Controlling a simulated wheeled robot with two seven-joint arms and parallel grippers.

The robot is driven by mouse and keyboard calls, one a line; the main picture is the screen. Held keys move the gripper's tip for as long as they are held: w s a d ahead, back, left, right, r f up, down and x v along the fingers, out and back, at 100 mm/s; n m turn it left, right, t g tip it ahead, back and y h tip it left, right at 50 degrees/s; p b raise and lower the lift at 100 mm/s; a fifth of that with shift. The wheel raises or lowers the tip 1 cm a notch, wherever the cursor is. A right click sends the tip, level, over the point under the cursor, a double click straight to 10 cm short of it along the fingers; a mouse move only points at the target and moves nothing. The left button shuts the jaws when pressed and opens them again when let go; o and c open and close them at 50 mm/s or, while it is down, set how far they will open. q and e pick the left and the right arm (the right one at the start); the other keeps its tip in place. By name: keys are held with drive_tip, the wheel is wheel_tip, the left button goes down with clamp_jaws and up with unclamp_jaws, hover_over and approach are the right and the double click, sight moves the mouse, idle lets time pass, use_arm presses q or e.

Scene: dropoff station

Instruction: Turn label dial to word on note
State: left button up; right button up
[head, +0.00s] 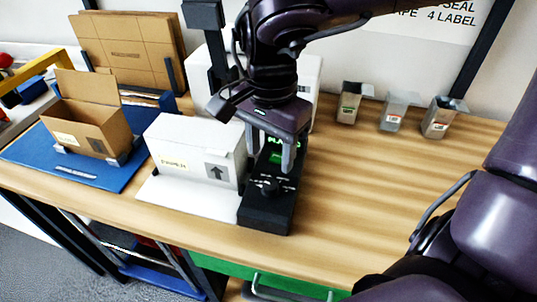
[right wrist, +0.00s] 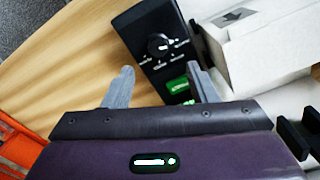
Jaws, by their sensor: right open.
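The label dial (head: 268,187) is a black knob on the front part of a black device (head: 262,212) with a green lit screen (head: 276,156). It also shows in the right wrist view (right wrist: 160,45), with small words around it too small to read. A pale yellow note (head: 175,163) is on the front of a white box (head: 196,146) left of the device; its word is not clearly legible. My right gripper (head: 271,154) is open and empty above the device, over the screen end, apart from the dial. In the right wrist view its fingers (right wrist: 158,70) straddle the device's edge.
An open brown carton (head: 92,130) stands on a blue mat (head: 122,176) at the left. Flat cardboard sheets (head: 130,48) stand behind. Several small metal bins (head: 392,112) line the back right. The wooden table (head: 345,205) right of the device is clear.

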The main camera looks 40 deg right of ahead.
sight(270, 184)
drive_tip(key=shift+f, duration=0.5)
use_arm(q)
drive_tip(key=shift+w+d+r+b, duration=0.1)
drive_tip(key=shift+w+b, duration=0.1)
drive_tip(key=shift+w, duration=0.3)
drive_tip(key=shift+w+d+r+b, duration=0.1)
drive_tip(key=shift+w+b, duration=0.1)
drive_tip(key=shift+w, duration=0.3)
use_arm(e)
drive_tip(key=f, duration=0.6)
drive_tip(key=shift+s+f, duration=0.2)
drive_tip(key=shift+f, duration=0.1)
drive_tip(key=shift+c, duration=0.4)
drive_tip(key=c, duration=0.9)
use_arm(q)
drive_tip(key=shift+f, duration=0.1)
